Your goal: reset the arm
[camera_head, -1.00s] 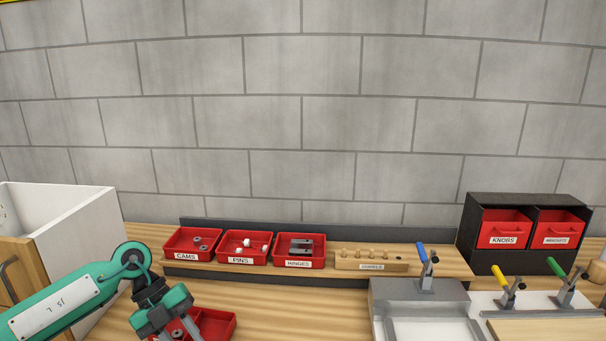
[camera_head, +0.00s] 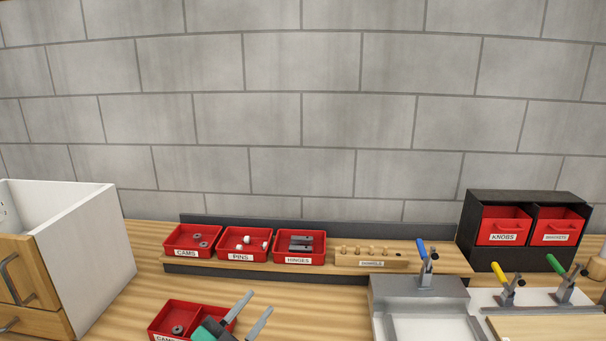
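My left gripper (camera_head: 252,314) shows at the bottom of the head view, with two grey fingers pointing up and to the right. The fingers are spread apart with nothing between them. It overlaps the right part of a red divided tray (camera_head: 160,324) on the bench. A grey ring-shaped part (camera_head: 178,329) lies in that tray's left compartment. Most of my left arm is below the picture. My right arm and gripper are not in view.
Red bins of cams (camera_head: 180,252), pins (camera_head: 232,257) and hinges (camera_head: 300,260) stand on a wooden rack, beside a dowel block (camera_head: 372,262). A white cabinet (camera_head: 85,255) stands left. A grey clamp fixture (camera_head: 420,292) and a black drawer unit (camera_head: 480,260) stand right.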

